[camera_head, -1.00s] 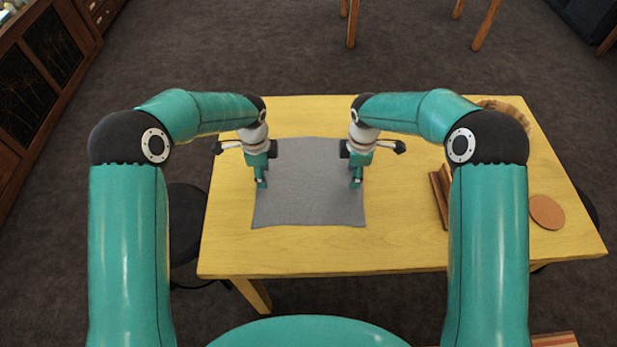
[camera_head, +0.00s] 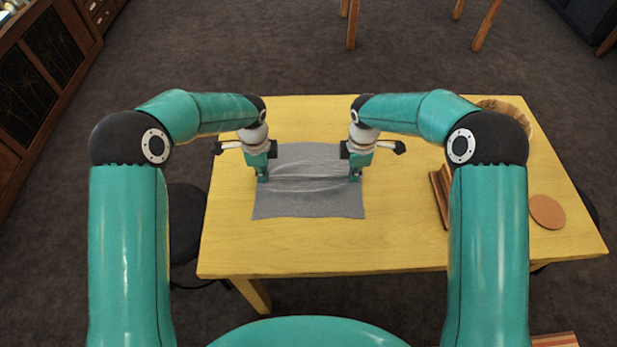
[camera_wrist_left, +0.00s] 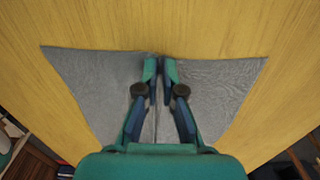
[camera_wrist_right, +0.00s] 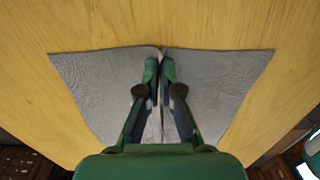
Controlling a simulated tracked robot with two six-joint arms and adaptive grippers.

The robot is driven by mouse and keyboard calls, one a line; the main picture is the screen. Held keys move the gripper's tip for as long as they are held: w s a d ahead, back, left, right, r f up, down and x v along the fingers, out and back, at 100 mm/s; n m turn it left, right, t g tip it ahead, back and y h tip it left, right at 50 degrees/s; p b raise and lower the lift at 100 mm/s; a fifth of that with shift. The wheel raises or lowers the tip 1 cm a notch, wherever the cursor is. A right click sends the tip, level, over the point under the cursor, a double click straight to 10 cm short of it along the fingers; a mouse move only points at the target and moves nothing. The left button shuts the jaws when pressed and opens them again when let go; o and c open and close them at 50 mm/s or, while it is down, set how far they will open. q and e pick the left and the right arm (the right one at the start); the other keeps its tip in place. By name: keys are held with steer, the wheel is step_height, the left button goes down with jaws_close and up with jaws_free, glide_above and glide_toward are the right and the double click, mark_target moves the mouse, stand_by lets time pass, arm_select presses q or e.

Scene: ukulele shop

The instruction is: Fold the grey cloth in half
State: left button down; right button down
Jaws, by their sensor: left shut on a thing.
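The grey cloth (camera_head: 308,204) lies on the yellow table in front of me, with a raised crosswise ridge between my two grippers. My left gripper (camera_head: 263,178) is at the cloth's left edge, about midway along it. In the left wrist view its fingers (camera_wrist_left: 158,66) are shut on the cloth (camera_wrist_left: 215,88), which is pinched up between them. My right gripper (camera_head: 355,177) is at the cloth's right edge, level with the left one. In the right wrist view its fingers (camera_wrist_right: 160,66) are closed together on the cloth (camera_wrist_right: 100,85). The fingertips hide the pinched parts.
On the right of the table (camera_head: 400,240) are a brown wooden object (camera_head: 440,198), a round brown disc (camera_head: 547,212) and a woven basket (camera_head: 515,112), partly behind my right arm. The tabletop is bare around the cloth. A dark stool (camera_head: 186,220) stands at the left.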

arm_select(q)
steer(key=shift+s+f, duration=0.2)
steer(key=shift+f, duration=0.05)
arm_select(e)
steer(key=shift+s+f, duration=0.1)
stand_by(0.3)
